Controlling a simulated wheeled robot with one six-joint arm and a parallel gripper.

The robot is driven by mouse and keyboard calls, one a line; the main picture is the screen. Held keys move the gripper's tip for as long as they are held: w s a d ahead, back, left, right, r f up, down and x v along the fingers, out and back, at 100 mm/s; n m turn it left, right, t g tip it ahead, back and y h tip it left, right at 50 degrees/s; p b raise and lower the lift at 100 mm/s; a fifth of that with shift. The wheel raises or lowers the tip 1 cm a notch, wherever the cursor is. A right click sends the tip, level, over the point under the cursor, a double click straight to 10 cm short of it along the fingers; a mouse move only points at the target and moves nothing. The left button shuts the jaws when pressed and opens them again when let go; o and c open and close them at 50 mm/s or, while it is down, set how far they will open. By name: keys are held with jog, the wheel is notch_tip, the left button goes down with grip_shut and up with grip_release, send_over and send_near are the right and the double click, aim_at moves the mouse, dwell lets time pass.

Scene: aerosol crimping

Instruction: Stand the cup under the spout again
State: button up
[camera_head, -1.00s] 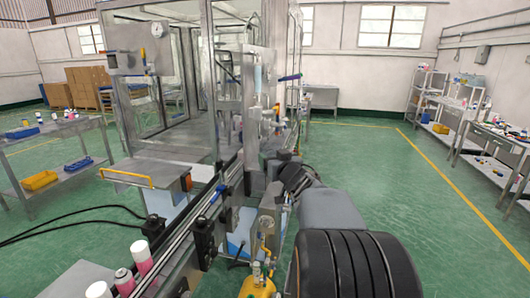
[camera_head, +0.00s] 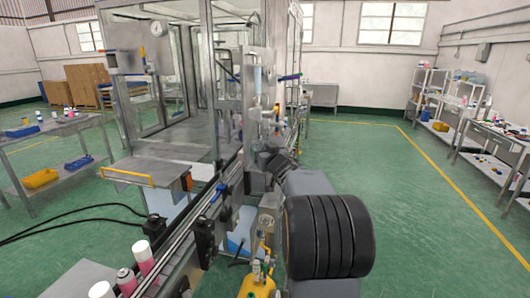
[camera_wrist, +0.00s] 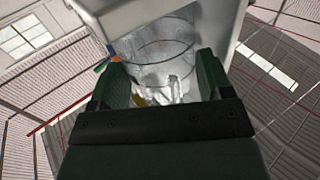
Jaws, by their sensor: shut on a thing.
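In the wrist view a clear, see-through cup (camera_wrist: 158,48) stands between the two dark green fingers of my gripper (camera_wrist: 160,68). The fingers are shut on its sides. A pale grey housing (camera_wrist: 100,8) surrounds the far side of the cup. In the head view my arm reaches to the filling machine (camera_head: 257,110) at the middle of the picture. The gripper and cup are too small or hidden there to make out. I cannot tell the spout apart from the machine's other parts.
A conveyor rail (camera_head: 180,245) runs along the machine's front, with pink-and-white cans (camera_head: 143,257) at lower left. A yellow gas regulator (camera_head: 258,284) stands beside my arm. A side table (camera_head: 62,130) is at left and a workbench (camera_head: 492,135) at right. The green floor at right is clear.

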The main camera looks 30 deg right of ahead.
jog(key=shift+f, duration=0.2)
jog(key=o, duration=0.7)
jog(key=shift+o, duration=0.2)
jog(key=shift+r, duration=0.15)
